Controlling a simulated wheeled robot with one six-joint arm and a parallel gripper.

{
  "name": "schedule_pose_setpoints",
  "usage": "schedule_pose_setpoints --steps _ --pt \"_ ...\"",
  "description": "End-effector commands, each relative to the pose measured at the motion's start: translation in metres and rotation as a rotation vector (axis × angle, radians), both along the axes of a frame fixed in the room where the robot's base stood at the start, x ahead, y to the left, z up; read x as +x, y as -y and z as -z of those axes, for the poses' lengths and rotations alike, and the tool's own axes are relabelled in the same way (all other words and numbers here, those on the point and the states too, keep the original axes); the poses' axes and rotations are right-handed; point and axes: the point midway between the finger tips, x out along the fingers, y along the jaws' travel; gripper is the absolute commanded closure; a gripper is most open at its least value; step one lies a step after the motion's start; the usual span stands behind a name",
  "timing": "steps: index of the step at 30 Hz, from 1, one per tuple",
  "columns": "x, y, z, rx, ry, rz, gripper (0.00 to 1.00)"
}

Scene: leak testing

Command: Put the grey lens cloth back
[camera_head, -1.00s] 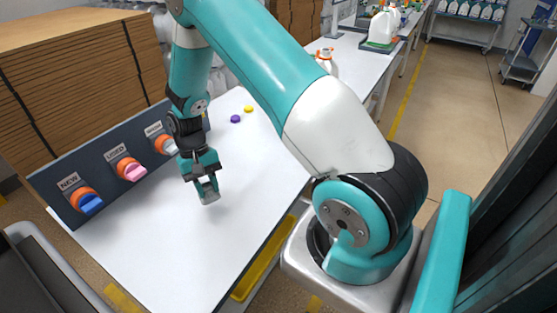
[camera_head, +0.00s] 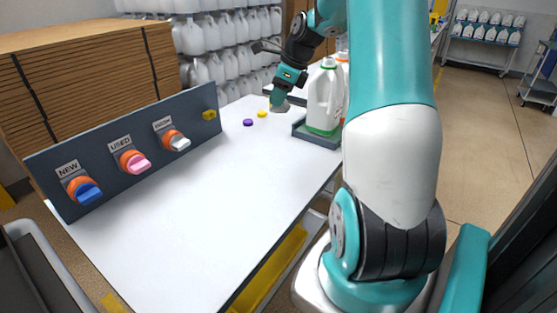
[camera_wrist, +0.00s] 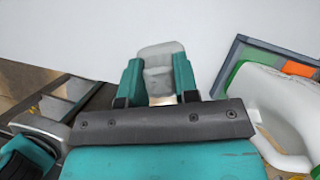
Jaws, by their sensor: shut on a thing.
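My gripper (camera_head: 281,98) is shut on a grey cloth (camera_head: 280,108) above the far end of the white table. In the wrist view my gripper's fingers (camera_wrist: 158,82) pinch the cloth (camera_wrist: 160,52), which stands out past the fingertips. A dark panel (camera_head: 115,190) along the table's left side carries orange holders. The holder labelled NEW (camera_head: 78,184) has a blue piece, and the one labelled USED (camera_head: 126,157) a pink piece. A third holder (camera_head: 170,135) has a whitish-grey piece; its label is too small to read surely.
White jugs (camera_head: 323,98) stand in a dark tray (camera_head: 318,136) right of my gripper. A jug (camera_wrist: 275,105) and the tray (camera_wrist: 238,48) are close in the wrist view. Purple (camera_head: 248,123) and yellow (camera_head: 262,114) caps lie on the table (camera_head: 190,205). Its middle is clear.

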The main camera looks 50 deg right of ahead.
Motion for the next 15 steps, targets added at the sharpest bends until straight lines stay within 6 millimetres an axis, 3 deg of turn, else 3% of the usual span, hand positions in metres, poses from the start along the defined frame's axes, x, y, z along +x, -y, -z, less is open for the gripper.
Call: schedule_pose_setpoints --steps 1,9,15 --pt "0.0 -0.001 0.016 0.005 -0.006 0.0 1.0" --pt "0.0 -0.002 0.092 0.006 -0.006 -0.004 1.0" --pt "0.0 -0.001 0.127 0.001 -0.003 -0.004 1.0"
